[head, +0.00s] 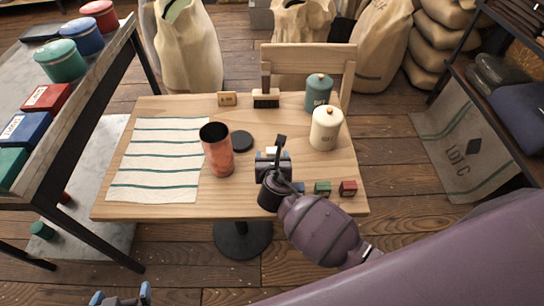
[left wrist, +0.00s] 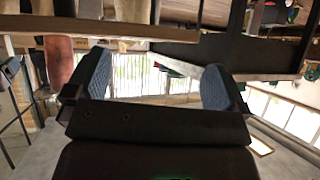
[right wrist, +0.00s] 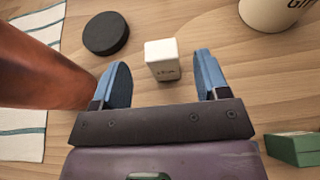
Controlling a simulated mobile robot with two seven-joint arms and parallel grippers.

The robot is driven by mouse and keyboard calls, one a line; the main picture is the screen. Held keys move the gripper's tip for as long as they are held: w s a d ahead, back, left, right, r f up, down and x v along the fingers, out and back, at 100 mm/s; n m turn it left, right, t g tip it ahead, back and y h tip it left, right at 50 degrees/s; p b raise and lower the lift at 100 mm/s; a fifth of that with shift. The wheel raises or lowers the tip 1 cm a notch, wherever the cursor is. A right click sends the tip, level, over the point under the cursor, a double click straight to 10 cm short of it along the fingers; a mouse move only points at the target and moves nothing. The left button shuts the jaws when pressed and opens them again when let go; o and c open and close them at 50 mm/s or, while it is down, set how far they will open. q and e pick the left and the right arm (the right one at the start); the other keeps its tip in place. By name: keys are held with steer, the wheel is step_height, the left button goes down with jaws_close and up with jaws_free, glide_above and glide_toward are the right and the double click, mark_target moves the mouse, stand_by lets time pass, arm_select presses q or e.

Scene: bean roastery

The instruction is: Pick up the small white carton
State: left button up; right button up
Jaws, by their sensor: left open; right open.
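The small white carton (right wrist: 162,60) stands on the wooden table in the right wrist view, with faint dark print on its side. In the head view only its top (head: 271,150) shows, behind my right gripper (head: 271,160). My right gripper is open and reaches low over the table. In the right wrist view its blue fingertips (right wrist: 162,64) lie to the left and right of the carton, with gaps on both sides. Whether the carton is within their depth is hard to tell. My left gripper (head: 120,298) is open and empty, low at the bottom left, away from the table.
A copper tumbler (head: 217,150) stands close left of my right gripper, near a black disc (head: 242,141). A cream canister (head: 326,128) stands to the right. Small green (head: 322,188) and red (head: 348,188) boxes sit at the front edge. A striped cloth (head: 155,160) covers the left.

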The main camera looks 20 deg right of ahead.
mark_target(273, 153)
steer(key=shift+w+d+f, duration=0.1)
steer(key=shift+w+f, duration=0.1)
steer(key=shift+w, duration=0.25)
steer(key=b+x, duration=0.1)
steer(key=x, duration=0.4)
steer(key=shift+d, duration=0.1)
arm_select(q)
steer(key=shift+w+f, duration=0.4)
steer(key=shift+f, duration=0.15)
arm_select(e)
steer(key=c, duration=1)
arm_select(q)
step_height(273, 153, up, 6)
steer(key=p, duration=0.5)
steer(key=shift+w+t, duration=0.2)
steer(key=shift+t, duration=0.1)
arm_select(e)
step_height(273, 153, up, 20)
